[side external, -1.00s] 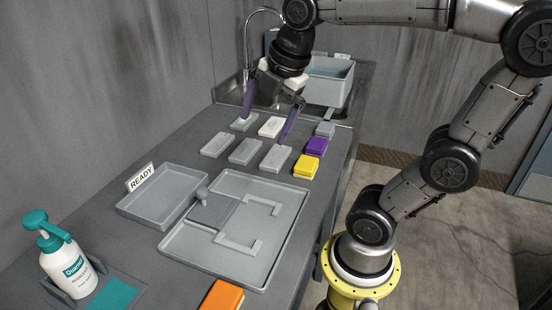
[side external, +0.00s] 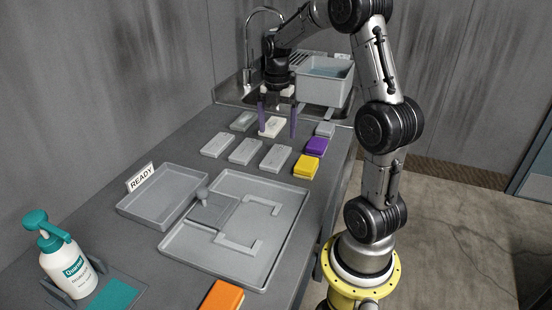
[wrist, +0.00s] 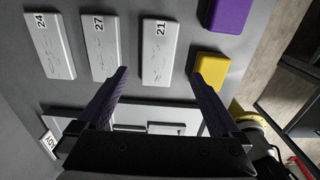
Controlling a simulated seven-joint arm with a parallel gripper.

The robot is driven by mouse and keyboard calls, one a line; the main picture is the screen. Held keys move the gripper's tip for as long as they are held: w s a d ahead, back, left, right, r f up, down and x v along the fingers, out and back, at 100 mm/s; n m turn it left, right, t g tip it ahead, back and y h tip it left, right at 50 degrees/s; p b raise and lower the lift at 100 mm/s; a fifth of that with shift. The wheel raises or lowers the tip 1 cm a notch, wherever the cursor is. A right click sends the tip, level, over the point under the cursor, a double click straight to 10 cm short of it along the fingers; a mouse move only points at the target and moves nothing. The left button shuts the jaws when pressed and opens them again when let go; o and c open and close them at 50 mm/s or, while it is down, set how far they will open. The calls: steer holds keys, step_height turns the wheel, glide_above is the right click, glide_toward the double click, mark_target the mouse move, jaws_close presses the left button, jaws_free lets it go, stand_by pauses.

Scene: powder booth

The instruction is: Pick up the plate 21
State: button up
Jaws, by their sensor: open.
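Plate 21 (wrist: 157,52) is a light grey slab with its number at one end, lying flat in the wrist view. By its place left of the yellow block, it is the right-hand front-row plate (side external: 276,158) in the side view. My gripper (side external: 278,131) points down, open and empty, with two purple fingers apart. In the wrist view the gripper (wrist: 161,76) has its fingertips on either side of plate 21's near end in the picture. The fingers look above the counter; I cannot tell the exact height.
Plates 27 (wrist: 101,47) and 24 (wrist: 50,45) lie left of plate 21. A yellow block (side external: 306,167) and a purple block (side external: 317,146) are to its right. A whiter plate (side external: 272,127) lies behind. A fixture tray (side external: 190,250) stands in front.

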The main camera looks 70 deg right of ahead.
mark_target(276, 155)
step_height(276, 155, down, 8)
steer(key=shift+w+a+f, duration=0.15)
steer(key=shift+f, duration=0.1)
stand_by(0.4)
steer(key=shift+r, duration=0.1)
jaws_close()
